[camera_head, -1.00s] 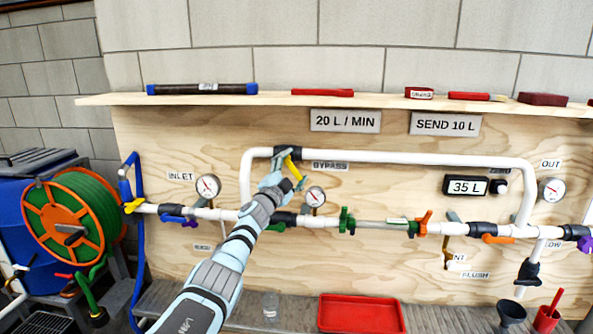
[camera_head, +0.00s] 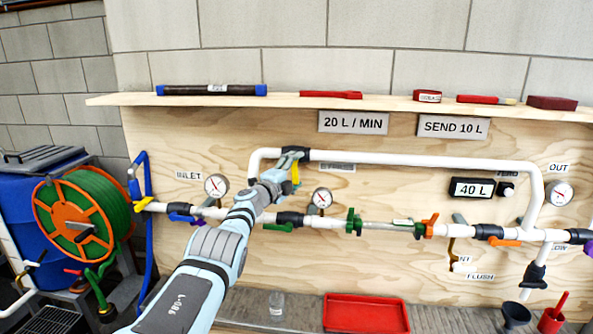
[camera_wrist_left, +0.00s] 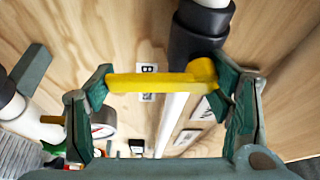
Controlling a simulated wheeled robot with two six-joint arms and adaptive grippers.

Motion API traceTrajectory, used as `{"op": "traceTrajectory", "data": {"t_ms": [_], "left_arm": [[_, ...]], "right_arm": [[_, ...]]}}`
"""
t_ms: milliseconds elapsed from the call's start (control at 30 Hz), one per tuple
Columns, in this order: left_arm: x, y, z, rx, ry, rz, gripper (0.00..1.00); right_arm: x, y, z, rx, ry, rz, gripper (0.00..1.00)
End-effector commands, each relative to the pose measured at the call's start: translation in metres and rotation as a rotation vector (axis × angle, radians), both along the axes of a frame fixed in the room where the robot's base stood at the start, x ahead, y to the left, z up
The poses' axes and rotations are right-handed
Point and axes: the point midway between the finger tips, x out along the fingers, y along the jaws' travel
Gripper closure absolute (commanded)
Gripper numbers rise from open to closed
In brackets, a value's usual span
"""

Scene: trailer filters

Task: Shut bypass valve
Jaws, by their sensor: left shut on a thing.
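The bypass valve (camera_head: 290,153) is a dark fitting at the left end of the upper white pipe. Its yellow handle (camera_head: 296,174) hangs down, roughly across the pipe's line. My left gripper (camera_head: 287,172) is at this handle, partly hiding it and the valve. In the left wrist view the yellow handle (camera_wrist_left: 150,83) spans between the two green-grey fingers of the gripper (camera_wrist_left: 168,90), which is shut on it. The dark valve body (camera_wrist_left: 198,35) and white pipe show behind it, with the handle crossing the pipe's line. My right gripper is not in view.
A gauge (camera_head: 321,198) and a green handle (camera_head: 278,227) are close to my left arm on the lower pipe. A shelf (camera_head: 400,102) runs above. A red tray (camera_head: 365,314) and clear jar (camera_head: 277,302) stand below.

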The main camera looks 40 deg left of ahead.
Motion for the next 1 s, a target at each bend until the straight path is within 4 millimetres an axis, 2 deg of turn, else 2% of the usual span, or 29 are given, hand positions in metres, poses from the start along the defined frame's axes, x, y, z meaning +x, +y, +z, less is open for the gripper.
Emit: {"op": "traceTrajectory", "data": {"t_ms": [300,733,767,867,1000], "left_arm": [[-0.0019,0.0036,-0.0017,0.075,0.052,0.001,0.78],[-0.0021,0.0037,-0.003,0.085,0.059,0.001,0.78],[-0.0021,0.0037,-0.0031,0.085,0.059,0.001,0.23],[-0.002,0.0037,-0.0029,0.083,0.059,0.001,0.07],[-0.0019,0.0036,-0.0021,0.081,0.057,0.001,0.07]], "right_arm": [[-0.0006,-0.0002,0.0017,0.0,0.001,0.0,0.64],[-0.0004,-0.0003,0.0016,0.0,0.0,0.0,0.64],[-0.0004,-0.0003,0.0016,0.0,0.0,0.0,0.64],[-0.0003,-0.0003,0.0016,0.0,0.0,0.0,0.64],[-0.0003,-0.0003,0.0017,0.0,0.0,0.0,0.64]]}}
